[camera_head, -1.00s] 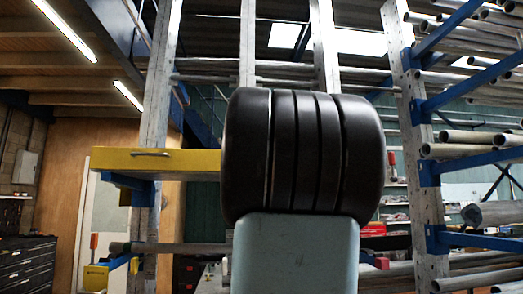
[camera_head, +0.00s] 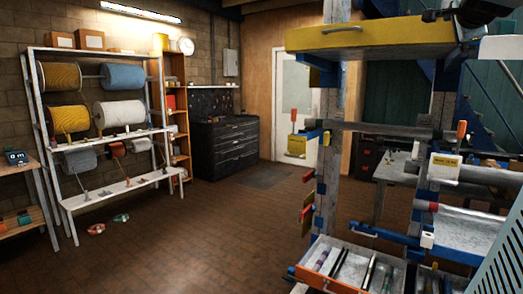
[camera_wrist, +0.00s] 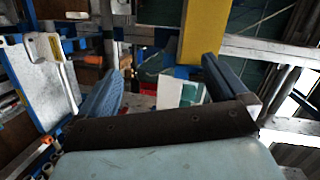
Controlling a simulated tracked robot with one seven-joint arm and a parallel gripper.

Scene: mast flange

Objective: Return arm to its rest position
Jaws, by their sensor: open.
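In the wrist view my gripper (camera_wrist: 163,75) is open, with its two blue-grey fingers wide apart and nothing between them. Beyond the fingers is a yellow beam or drawer front (camera_wrist: 206,30), running up from the right finger. A white panel (camera_wrist: 172,92) shows in the gap, apart from the fingers. My gripper cannot be made out in the head view. A dark rounded part cuts in at that view's top right corner, and I cannot tell what it is.
In the head view a steel rack with a yellow drawer (camera_head: 340,36) and an open tray (camera_head: 350,268) stands at right. A shelf of cable drums (camera_head: 120,112) is at left, and a black tool cabinet (camera_head: 226,148) behind. The brick floor (camera_head: 215,225) between is clear.

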